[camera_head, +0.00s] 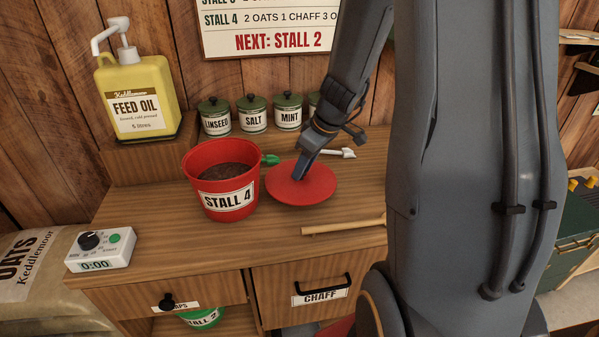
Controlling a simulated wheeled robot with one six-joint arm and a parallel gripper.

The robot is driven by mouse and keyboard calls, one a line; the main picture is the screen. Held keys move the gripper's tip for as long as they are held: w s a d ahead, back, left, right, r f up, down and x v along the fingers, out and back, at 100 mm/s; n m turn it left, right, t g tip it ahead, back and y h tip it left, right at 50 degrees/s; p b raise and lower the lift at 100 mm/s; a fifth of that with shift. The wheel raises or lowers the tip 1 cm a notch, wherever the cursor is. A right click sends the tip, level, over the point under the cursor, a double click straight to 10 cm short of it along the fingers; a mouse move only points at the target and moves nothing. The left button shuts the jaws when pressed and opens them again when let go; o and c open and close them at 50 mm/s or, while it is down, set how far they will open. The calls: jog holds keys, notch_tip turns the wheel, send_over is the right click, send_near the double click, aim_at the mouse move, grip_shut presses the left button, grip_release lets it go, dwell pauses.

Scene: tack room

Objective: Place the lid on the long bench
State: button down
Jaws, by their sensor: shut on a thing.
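A round red lid (303,190) is in my gripper (303,172), to the right of the red STALL 4 bucket. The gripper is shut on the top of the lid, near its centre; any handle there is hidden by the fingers. The lid looks about level, over or on the wooden bench top (350,205); I cannot tell whether it touches. The STALL 4 bucket (228,203) stands uncovered, with dark feed inside. I cannot tell whether this bench top is the long bench of the task.
Several labelled canisters (253,118) line the back. A yellow feed oil jug (140,100) stands on a raised block at left. A wooden stick (343,226) lies in front of the lid. A white timer (101,250) sits at the left front. A green chest (577,228) is at right.

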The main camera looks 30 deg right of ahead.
aim_at(305, 173)
jog(key=shift+a+f+b, duration=0.2)
jog(key=shift+f+b, duration=0.55)
jog(key=shift+f, duration=0.85)
jog(key=shift+f, duration=0.15)
jog(key=c, duration=1.4)
grip_release()
jog(key=shift+c, duration=0.2)
jog(key=shift+d+r, duration=0.1)
jog(key=shift+r, duration=0.25)
jog(key=b+v, duration=0.1)
jog(key=v, duration=1)
jog(key=s+a+f+m+g, duration=0.1)
jog(key=s+a+f, duration=0.1)
jog(key=s+a, duration=0.2)
jog(key=s+a+f+m+g+h, duration=0.1)
jog(key=s+a+f+m, duration=0.1)
jog(key=s+a+f, duration=0.1)
jog(key=s+a+f+m+g+h, duration=0.1)
jog(key=s+a+f+m, duration=0.1)
jog(key=s+a, duration=0.3)
jog(key=shift+s+a+f, duration=0.25)
jog(key=shift+a+f, duration=0.5)
jog(key=shift+a, duration=0.25)
jog(key=shift+s+a+f+m, duration=0.15)
jog(key=shift+s+f+m, duration=0.05)
jog(key=shift+s+m, duration=0.15)
